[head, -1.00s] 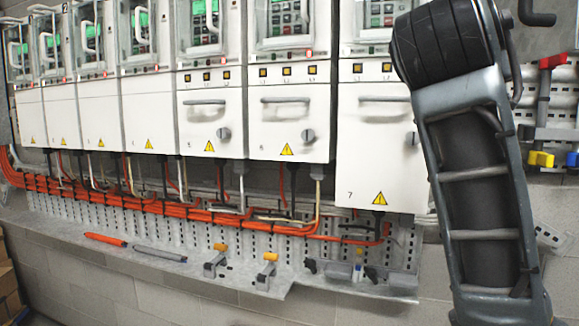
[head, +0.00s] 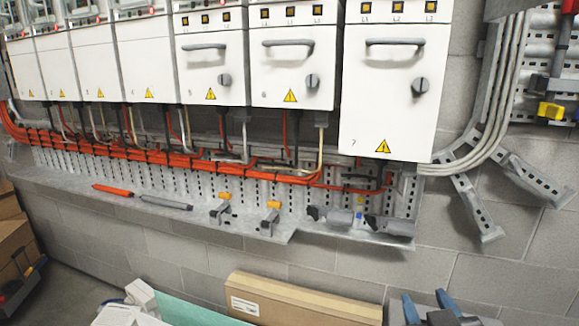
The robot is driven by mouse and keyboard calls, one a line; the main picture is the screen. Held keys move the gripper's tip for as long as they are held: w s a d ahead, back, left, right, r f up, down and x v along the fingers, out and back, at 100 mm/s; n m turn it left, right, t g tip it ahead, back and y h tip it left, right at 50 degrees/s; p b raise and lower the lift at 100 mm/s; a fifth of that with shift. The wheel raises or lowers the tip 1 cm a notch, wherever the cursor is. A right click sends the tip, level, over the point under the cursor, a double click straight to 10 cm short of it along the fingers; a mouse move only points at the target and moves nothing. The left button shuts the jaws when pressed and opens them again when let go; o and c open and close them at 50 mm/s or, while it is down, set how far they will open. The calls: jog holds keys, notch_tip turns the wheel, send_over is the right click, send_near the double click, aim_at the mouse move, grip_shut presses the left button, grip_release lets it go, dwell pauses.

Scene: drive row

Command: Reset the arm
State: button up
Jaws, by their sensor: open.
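My gripper (head: 429,304) shows only at the bottom edge of the head view, right of centre. Its two blue fingers point up and stand apart, with nothing visible between them. The rest of my arm is out of the picture. The fingers appear in front of the grey block wall, below the drive row and just right of a long cardboard box (head: 300,302).
White drive cabinets, including number 7 (head: 388,95), hang on the wall above orange cables (head: 100,152). A metal ledge (head: 262,236) holds an orange pen-like tool (head: 113,190), a grey one (head: 166,202) and clamps. Cartons (head: 15,250) stand at left. Bent conduits (head: 490,110) run right.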

jog(key=s+f+y, duration=0.1)
jog(key=s+f, duration=0.2)
jog(key=s, duration=0.3)
jog(key=s+a+f+y, duration=0.1)
jog(key=s+f, duration=0.2)
jog(key=s, duration=0.3)
jog(key=s+f+y, duration=0.1)
jog(key=s+f, duration=0.2)
jog(key=s, duration=0.3)
jog(key=s+d+r, duration=0.1)
jog(key=s, duration=0.8)
jog(key=s+d+r+m, duration=0.1)
jog(key=s+r, duration=0.1)
jog(key=s, duration=0.7)
jog(key=shift+s+r+g, duration=0.25)
jog(key=shift+s+g, duration=0.15)
